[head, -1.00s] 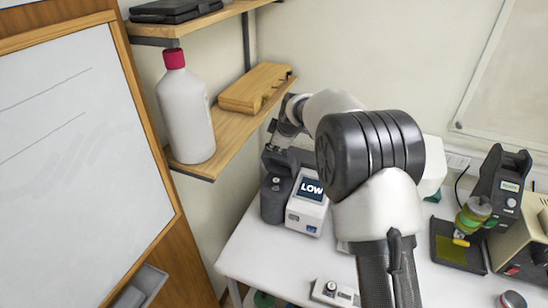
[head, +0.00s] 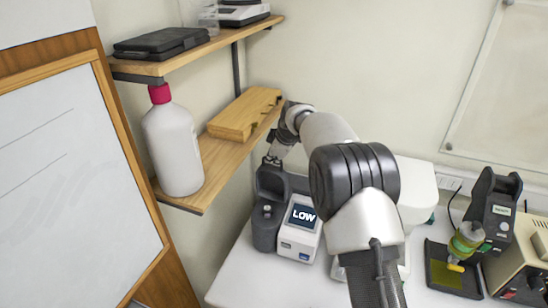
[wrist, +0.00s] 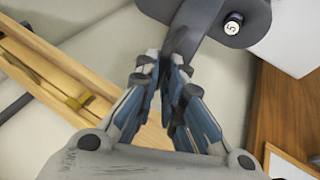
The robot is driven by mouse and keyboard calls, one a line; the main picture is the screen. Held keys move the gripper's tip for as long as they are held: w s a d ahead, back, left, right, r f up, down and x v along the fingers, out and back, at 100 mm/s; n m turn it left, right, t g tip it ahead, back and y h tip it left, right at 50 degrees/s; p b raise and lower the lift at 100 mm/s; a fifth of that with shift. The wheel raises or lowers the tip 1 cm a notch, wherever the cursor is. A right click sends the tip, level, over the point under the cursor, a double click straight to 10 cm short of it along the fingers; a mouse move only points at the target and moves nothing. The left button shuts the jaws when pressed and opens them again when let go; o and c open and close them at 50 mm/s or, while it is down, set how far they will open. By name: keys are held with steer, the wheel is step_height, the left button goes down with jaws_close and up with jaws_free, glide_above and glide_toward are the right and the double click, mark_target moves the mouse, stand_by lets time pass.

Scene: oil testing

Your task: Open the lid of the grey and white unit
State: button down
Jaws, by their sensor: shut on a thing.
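The grey and white unit (head: 297,243) stands on the white table and its screen reads LOW. Its dark grey lid (head: 271,181) stands raised above the grey round part on the unit's left. My gripper (head: 273,161) is at the lid's top edge. In the wrist view my gripper (wrist: 166,66) is shut on the dark grey lid (wrist: 187,28), which shows between and beyond the fingertips. My arm hides part of the table right of the unit.
A wooden shelf with a wooden box (head: 243,116) and a white bottle with a red cap (head: 174,145) is close left of my gripper. A black and green tool (head: 467,242) and a beige device (head: 525,255) stand at right.

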steer(key=shift+f, duration=0.1)
steer(key=c, duration=1.7)
jaws_free()
steer(key=shift+r, duration=0.4)
steer(key=v, duration=1.1)
steer(key=shift+s, duration=0.3)
steer(key=shift+d, duration=0.15)
